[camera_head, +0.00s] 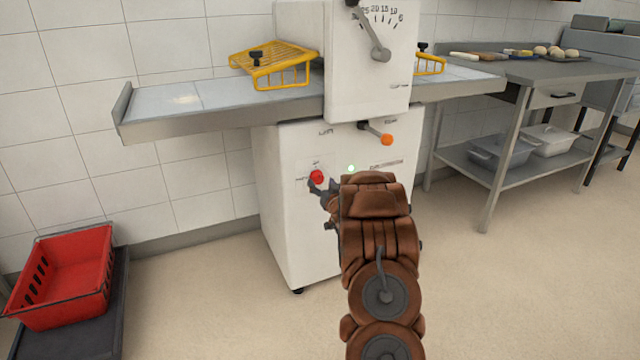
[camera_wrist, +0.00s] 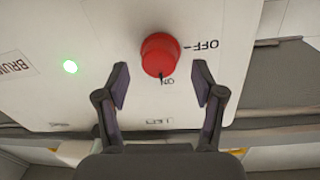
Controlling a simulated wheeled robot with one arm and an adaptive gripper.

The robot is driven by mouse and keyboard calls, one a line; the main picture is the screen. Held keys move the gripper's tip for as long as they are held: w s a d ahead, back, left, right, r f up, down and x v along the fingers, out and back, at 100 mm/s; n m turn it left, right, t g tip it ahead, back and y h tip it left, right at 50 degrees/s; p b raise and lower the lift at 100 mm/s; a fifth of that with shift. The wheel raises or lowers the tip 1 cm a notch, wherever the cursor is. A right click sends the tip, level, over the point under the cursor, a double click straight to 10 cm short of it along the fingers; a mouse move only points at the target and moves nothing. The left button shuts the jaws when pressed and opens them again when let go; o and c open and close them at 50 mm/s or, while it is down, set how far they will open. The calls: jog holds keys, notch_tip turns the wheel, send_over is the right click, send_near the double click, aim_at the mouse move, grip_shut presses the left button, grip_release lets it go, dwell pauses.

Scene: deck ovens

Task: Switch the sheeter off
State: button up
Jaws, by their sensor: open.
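The sheeter (camera_head: 285,220) is a white machine with steel side tables. A red round knob (camera_head: 317,177) is on its front. In the wrist view, which is upside down, the red knob (camera_wrist: 159,53) has a dark pointer mark aimed at the small label that seems to read ON. The OFF label (camera_wrist: 201,44) is to the side. A green lamp (camera_wrist: 70,67) glows; it also shows in the head view (camera_head: 351,168). My gripper (camera_wrist: 161,80) is open, with its fingers spread either side of the knob, apart from it; in the head view it (camera_head: 322,187) is close before the knob.
An orange-tipped lever (camera_head: 386,139) sticks out above and right of the knob. Yellow guards (camera_head: 275,66) stand over the side tables. A red crate (camera_head: 62,275) stands at the left, a steel workbench (camera_head: 500,72) at the right. The floor between is clear.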

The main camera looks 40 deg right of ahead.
aim_at(318, 178)
jog(key=shift+x, duration=1.3)
jog(key=c, duration=1.1)
